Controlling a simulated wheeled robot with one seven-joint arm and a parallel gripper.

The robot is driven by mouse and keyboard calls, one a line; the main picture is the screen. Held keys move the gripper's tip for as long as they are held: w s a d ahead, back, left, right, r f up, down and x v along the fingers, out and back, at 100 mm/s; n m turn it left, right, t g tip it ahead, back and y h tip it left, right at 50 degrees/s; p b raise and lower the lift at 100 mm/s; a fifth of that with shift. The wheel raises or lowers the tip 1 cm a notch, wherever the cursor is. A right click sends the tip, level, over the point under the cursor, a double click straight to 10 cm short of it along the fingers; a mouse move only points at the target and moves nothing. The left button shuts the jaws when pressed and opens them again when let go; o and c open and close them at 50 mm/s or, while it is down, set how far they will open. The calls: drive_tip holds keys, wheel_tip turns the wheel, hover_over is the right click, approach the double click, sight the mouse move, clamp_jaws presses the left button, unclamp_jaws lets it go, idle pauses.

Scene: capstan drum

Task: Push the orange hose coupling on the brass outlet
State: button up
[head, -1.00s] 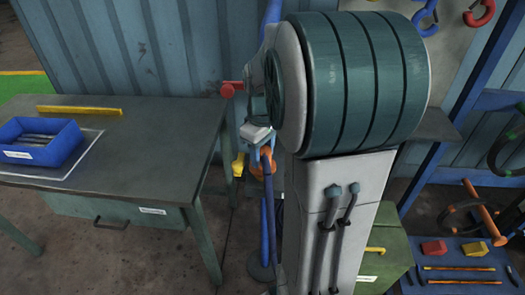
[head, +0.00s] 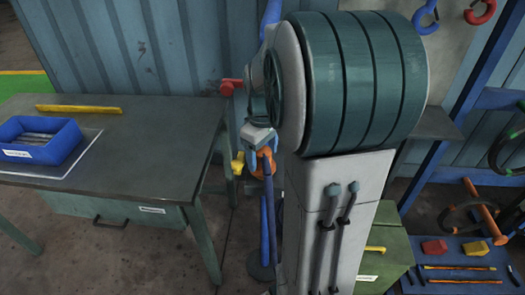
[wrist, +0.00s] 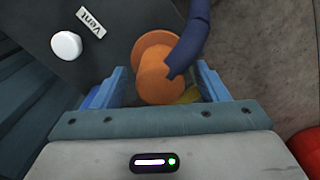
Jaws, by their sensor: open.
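The orange hose coupling (wrist: 158,80) is between the two blue fingers of my gripper (wrist: 160,88) in the wrist view. The jaws are open, one finger on each side of it; I cannot tell whether either touches it. A dark blue hose (wrist: 192,40) runs up and right from the coupling. In the head view my gripper (head: 256,152) points down beside the drum column, with the orange coupling (head: 263,166) at its fingertips.
A dark panel (wrist: 95,75) carries a white knob (wrist: 66,45) and a "Vent" label (wrist: 90,22). The green capstan drum (head: 365,80) stands close right of my gripper. A workbench (head: 150,130) with a blue bin (head: 65,150) is at left. A red handle (head: 231,86) is above.

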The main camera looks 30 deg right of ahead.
sight(262, 150)
wheel_tip(262, 150, up, 14)
drive_tip(key=shift+p, duration=0.4)
drive_tip(key=shift+f, duration=0.1)
drive_tip(key=s+a+f+m+t, duration=0.2)
drive_tip(key=s+a+f+m, duration=0.2)
drive_tip(key=s+a+f, duration=0.5)
drive_tip(key=s+a, duration=0.3)
drive_tip(key=shift+f+m+t+p, duration=0.3)
drive_tip(key=shift+m+t+p, duration=0.1)
